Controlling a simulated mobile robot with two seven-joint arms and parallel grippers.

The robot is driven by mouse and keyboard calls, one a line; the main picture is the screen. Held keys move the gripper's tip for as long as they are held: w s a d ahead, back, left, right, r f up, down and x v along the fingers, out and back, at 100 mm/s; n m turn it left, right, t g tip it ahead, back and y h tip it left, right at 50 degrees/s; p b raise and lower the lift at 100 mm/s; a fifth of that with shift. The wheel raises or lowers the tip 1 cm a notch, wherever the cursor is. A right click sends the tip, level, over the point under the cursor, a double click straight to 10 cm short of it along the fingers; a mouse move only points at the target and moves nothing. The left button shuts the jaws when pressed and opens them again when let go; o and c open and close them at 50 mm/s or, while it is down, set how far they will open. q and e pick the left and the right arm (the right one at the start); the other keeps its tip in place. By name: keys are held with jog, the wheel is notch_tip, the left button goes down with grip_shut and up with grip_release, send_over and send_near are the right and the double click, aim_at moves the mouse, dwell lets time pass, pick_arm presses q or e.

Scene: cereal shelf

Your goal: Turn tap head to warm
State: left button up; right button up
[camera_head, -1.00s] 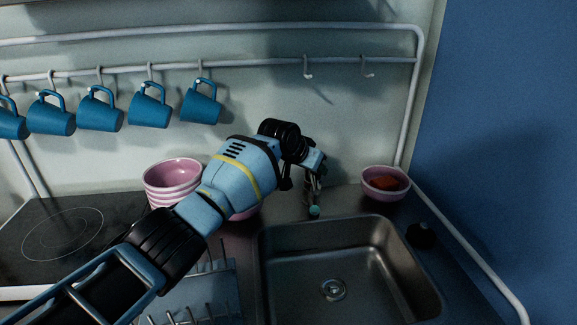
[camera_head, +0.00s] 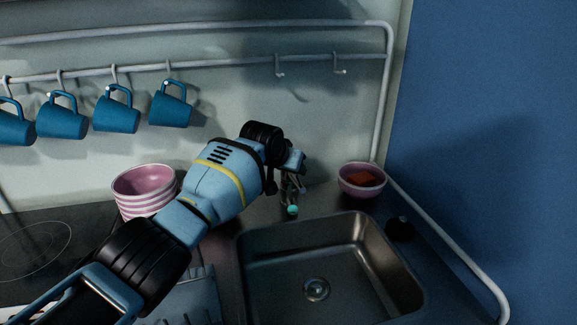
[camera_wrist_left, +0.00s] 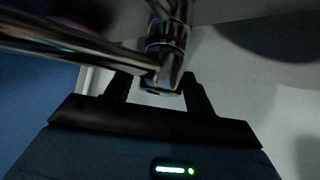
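The chrome tap stands behind the sink, mostly hidden by my left gripper in the head view; its teal tip (camera_head: 293,210) shows below the gripper. In the left wrist view the tap (camera_wrist_left: 168,30) is close up, with a long chrome spout (camera_wrist_left: 70,40) running to the left and a reddish band on its body. My left gripper (camera_head: 292,172) is at the tap. In the wrist view its two dark fingers (camera_wrist_left: 158,92) are apart, with the rounded tap end between them. I see a gap on the left side; contact on the right is unclear. My right gripper is not in view.
The steel sink (camera_head: 390,250) is in front of the tap. A pink bowl with orange-red contents (camera_head: 350,188) stands right of it, and stacked pink bowls (camera_head: 145,190) stand left. Blue mugs (camera_head: 116,115) hang from the rail above. A dish rack (camera_head: 195,300) lies below my arm.

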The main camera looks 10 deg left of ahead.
pick_arm(q)
jog(key=shift+o, duration=0.7)
jog(key=shift+r, duration=0.15)
jog(key=shift+s+r, duration=0.2)
jog(key=shift+r, duration=0.2)
jog(key=p+v, duration=0.3)
jog(key=v, duration=0.4)
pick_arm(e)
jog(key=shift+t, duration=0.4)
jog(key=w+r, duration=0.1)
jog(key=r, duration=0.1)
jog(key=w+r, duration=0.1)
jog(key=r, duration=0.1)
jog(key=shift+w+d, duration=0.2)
pick_arm(q)
jog(key=shift+s+a+f, duration=0.1)
jog(key=shift+f, duration=0.15)
